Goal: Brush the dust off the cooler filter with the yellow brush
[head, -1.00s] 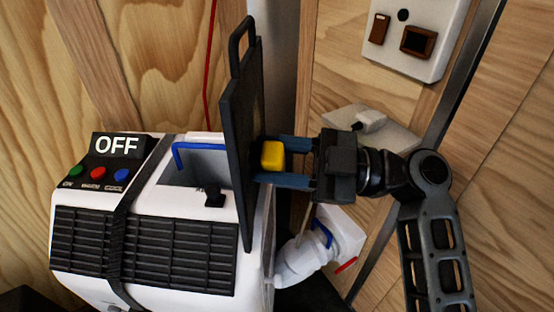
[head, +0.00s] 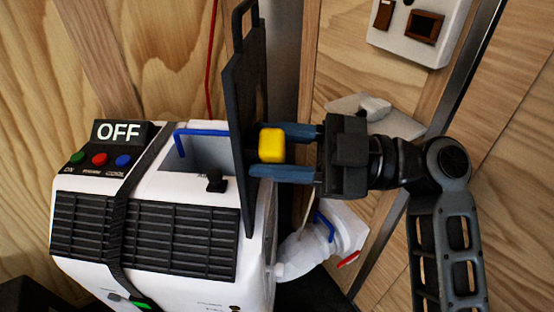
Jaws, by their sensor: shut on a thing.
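The cooler (head: 150,278) is a white unit with a dark grille and a display reading OFF. The cooler filter (head: 246,130) is a dark, thin framed panel with a top handle, standing upright at the right of the cooler's top opening, seen nearly edge-on. My gripper (head: 286,155) comes from the right, shut on the yellow brush (head: 271,145). Only the brush's yellow block shows, between the blue fingers close to the filter's right face. Bristles are hidden, and I cannot tell whether the brush touches the filter. Dust on that face is not visible from here.
A blue-edged opening (head: 205,152) is in the cooler's top. A white pipe fitting (head: 310,248) with blue and red handles sits below my gripper. A white switch panel (head: 425,30) is on the wooden wall. A black strap (head: 122,215) crosses the cooler.

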